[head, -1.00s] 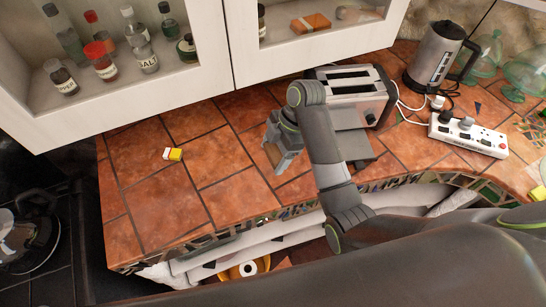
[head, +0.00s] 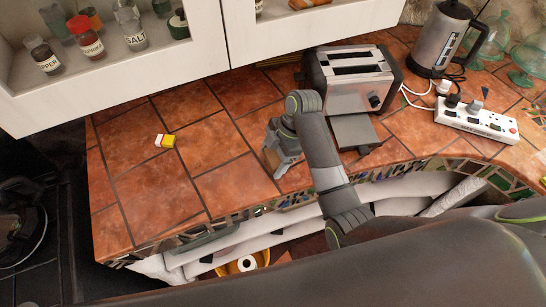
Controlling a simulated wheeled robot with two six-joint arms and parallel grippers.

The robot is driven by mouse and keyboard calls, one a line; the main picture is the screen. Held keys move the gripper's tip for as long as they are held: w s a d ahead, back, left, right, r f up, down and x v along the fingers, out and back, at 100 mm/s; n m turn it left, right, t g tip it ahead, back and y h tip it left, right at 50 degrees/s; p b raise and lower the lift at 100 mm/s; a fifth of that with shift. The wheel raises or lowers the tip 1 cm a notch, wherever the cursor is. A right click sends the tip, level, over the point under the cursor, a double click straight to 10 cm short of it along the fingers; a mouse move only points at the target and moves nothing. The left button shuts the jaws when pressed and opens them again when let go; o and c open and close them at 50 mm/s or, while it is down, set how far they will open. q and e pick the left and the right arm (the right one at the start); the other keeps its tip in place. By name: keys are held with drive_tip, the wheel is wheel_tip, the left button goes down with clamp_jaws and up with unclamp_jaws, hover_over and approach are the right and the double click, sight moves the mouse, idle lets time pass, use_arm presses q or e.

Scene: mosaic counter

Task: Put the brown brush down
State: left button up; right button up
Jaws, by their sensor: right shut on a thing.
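My right gripper (head: 281,164) is low over the tiled counter, left of the toaster and close to the counter's front edge. It is shut on the brown brush (head: 269,161), of which only a small brown part shows at the jaws' left side. The rest of the brush is hidden by the gripper. I cannot tell whether the brush touches the tiles (head: 225,189). My left gripper is not in view.
A toaster (head: 322,75) stands right of the gripper, with a kettle (head: 437,42) and a power strip (head: 476,124) further right. A small yellow and white block (head: 166,141) lies to the left. Tiles between block and gripper are clear. Cabinets hang above the back.

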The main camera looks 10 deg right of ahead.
sight(273, 156)
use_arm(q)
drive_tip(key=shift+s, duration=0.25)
use_arm(e)
drive_tip(key=shift+f, duration=0.2)
drive_tip(key=o, duration=1)
drive_tip(key=shift+o, duration=0.2)
drive_tip(key=shift+r, duration=0.2)
drive_tip(key=shift+w+r, duration=0.1)
drive_tip(key=shift+r, duration=0.1)
drive_tip(key=p+v, duration=0.1)
drive_tip(key=v, duration=0.4)
drive_tip(key=shift+r, duration=0.3)
use_arm(q)
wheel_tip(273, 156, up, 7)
drive_tip(key=p, duration=0.5)
drive_tip(key=shift+p, duration=0.4)
use_arm(e)
drive_tip(key=v, duration=0.6)
drive_tip(key=shift+d, duration=0.2)
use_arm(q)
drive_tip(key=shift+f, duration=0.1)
use_arm(e)
drive_tip(key=shift+f, duration=0.1)
